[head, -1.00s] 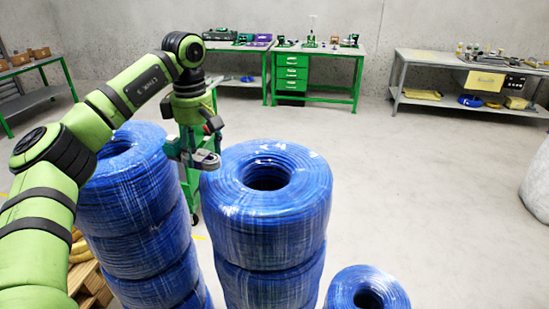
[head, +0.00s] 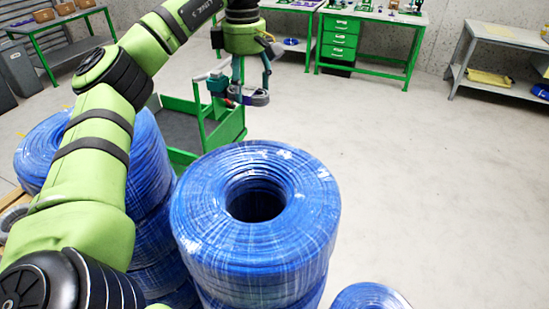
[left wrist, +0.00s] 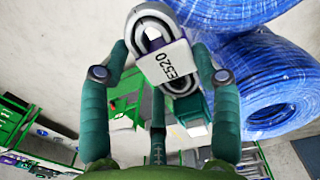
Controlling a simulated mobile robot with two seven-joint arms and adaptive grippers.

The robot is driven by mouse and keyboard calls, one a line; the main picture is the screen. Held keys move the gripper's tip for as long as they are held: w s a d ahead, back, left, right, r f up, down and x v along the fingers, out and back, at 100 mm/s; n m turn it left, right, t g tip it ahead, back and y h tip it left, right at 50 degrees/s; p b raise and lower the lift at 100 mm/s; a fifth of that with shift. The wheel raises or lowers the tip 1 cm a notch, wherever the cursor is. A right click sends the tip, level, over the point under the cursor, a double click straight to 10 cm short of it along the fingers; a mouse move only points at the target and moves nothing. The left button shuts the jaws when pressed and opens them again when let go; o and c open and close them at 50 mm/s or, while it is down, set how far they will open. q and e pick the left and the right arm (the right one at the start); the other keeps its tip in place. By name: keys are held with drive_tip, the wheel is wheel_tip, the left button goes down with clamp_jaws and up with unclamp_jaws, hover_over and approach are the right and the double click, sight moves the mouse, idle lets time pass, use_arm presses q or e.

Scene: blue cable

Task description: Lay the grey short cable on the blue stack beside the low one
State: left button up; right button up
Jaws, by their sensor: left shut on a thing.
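The grey short cable (head: 257,97) is a small coil with a white label reading E520. My left gripper (head: 243,92) is shut on it and holds it in the air, above and beyond the middle blue stack (head: 300,230) in the head view. The left wrist view shows the coil (left wrist: 181,66) between the fingers. The middle stack stands beside the low blue stack (head: 370,297), which is cut off by the bottom edge. The top of the middle stack is bare around its dark centre hole. My right gripper is not in view.
Another tall blue stack (head: 148,165) stands at the left, partly behind my left arm. A green cart (head: 226,130) stands behind the middle stack. Workbenches (head: 370,45) line the back. The floor at right is clear.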

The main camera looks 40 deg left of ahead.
sight(257, 95)
use_arm(q)
drive_tip(key=d, duration=0.1)
drive_tip(key=s+d+f, duration=0.1)
drive_tip(key=d+f, duration=0.1)
drive_tip(key=shift+s+d+f+b, duration=0.2)
drive_tip(key=shift+d+f+b, duration=0.05)
drive_tip(key=shift+d+b, duration=0.15)
drive_tip(key=d+f, duration=0.1)
drive_tip(key=d, duration=0.1)
drive_tip(key=d+f+p, duration=0.1)
drive_tip(key=d, duration=0.1)
drive_tip(key=d+f+p, duration=0.1)
drive_tip(key=d, duration=0.1)
drive_tip(key=shift+s+f, duration=0.1)
drive_tip(key=shift+s, duration=0.25)
drive_tip(key=shift+d+f, duration=0.15)
drive_tip(key=shift+d, duration=0.05)
drive_tip(key=shift+f, duration=0.3)
wheel_tip(257, 95, down, 2)
drive_tip(key=shift+s+f+p, duration=0.1)
drive_tip(key=shift+f+p, duration=0.1)
drive_tip(key=shift+p, duration=0.55)
drive_tip(key=shift+f, duration=0.7)
drive_tip(key=o, duration=1.2)
drive_tip(key=shift+c, duration=0.2)
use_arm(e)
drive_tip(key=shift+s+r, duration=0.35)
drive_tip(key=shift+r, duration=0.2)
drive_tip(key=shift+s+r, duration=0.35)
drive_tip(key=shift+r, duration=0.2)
